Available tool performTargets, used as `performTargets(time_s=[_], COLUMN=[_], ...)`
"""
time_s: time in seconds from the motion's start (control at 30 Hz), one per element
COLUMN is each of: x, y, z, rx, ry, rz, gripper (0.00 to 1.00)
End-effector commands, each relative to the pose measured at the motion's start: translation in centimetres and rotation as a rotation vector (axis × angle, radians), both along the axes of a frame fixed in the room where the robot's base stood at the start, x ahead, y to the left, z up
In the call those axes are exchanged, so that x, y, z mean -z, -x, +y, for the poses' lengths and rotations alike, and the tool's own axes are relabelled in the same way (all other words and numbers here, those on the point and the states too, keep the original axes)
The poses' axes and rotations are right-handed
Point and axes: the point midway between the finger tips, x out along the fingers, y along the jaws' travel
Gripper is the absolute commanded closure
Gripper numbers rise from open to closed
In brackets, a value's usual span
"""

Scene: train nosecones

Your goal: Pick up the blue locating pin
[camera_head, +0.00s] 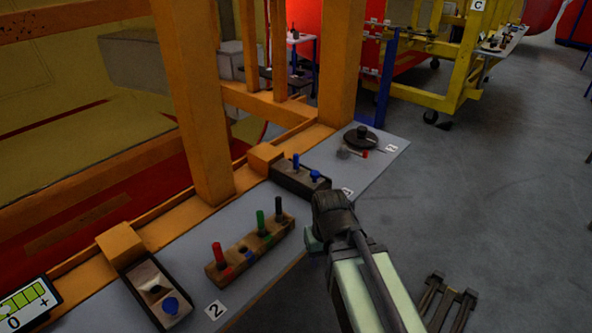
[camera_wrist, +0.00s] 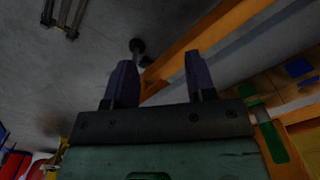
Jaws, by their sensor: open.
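In the head view, a dark box (camera_head: 284,179) on the grey shelf holds two upright blue pins, one at the back (camera_head: 296,161) and one nearer the front (camera_head: 315,176). Another blue round-topped piece (camera_head: 171,305) sits in a dark open box at the lower left. I cannot tell which is the locating pin. A wooden block (camera_head: 268,246) holds red, green and dark pins, with a blue-marked spot between red and green. My gripper (camera_wrist: 160,80) is open and empty in the wrist view. In the head view my wrist is just right of the shelf; its fingertips are hidden.
The grey shelf (camera_head: 380,165) runs along an orange frame with an upright post (camera_head: 195,100). A black round part (camera_head: 361,138) and a small red-tipped tool lie at its far end. Open floor (camera_head: 500,190) lies to the right.

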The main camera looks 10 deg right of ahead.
Motion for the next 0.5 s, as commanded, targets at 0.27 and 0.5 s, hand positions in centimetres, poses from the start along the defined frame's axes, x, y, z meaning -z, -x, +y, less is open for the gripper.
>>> performTargets(time_s=[0.27, 0.5], x=[-6.5, -12.9], y=[-6.4, -28.9], z=[-0.1, -0.2], rx=[0.003, -0.043], ry=[-0.003, -0.02], rz=[-0.015, -0.272], gripper=[0.49, 0.49])
